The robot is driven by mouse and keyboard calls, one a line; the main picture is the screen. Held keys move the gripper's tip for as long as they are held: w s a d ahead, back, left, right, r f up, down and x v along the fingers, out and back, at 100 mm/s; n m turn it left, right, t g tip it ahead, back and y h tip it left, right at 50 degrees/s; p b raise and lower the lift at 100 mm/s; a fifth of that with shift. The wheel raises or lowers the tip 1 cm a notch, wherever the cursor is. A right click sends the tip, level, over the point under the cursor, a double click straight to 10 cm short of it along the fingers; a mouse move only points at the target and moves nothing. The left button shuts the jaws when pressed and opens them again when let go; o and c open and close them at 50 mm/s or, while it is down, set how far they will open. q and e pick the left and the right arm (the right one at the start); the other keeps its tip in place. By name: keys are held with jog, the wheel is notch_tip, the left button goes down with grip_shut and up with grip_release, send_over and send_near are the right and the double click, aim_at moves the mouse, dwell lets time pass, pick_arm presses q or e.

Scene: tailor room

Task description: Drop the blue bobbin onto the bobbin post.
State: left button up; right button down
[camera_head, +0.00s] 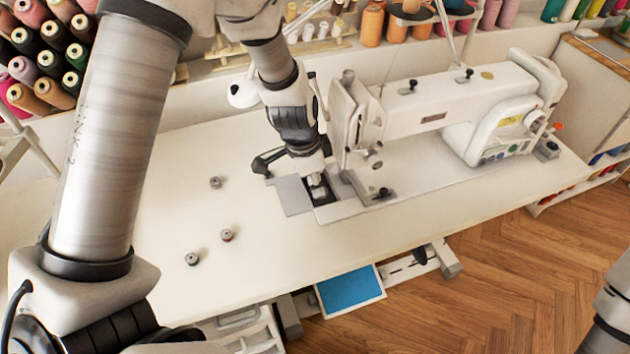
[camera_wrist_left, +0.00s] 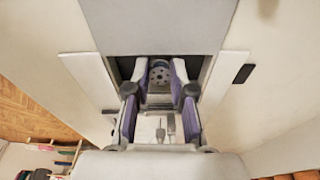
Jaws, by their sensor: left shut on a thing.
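My left gripper (camera_head: 319,194) points down into the rectangular opening in the sewing machine's bed. In the left wrist view the gripper (camera_wrist_left: 160,78) has its fingers closed around a grey, round bobbin (camera_wrist_left: 160,76) with holes in its face. I cannot tell for certain which is the bobbin post. The head view hides the held bobbin and the post behind the gripper. My right gripper is out of view.
Several small bobbins (camera_head: 227,235) stand on the white table (camera_head: 160,225) left of the opening. The white sewing machine (camera_head: 430,120) rises close to the right of my gripper. Its needle and presser foot are close by. The table's left part is mostly clear.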

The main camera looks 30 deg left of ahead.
pick_arm(q)
jog(key=shift+f, duration=0.1)
jog(key=o, duration=0.8)
jog(key=r, duration=0.4)
jog(key=s+a+r, duration=0.1)
jog(key=r, duration=0.6)
jog(key=shift+s+a+r, duration=0.2)
jog(key=shift+s+r, duration=0.1)
jog(key=shift+r, duration=0.1)
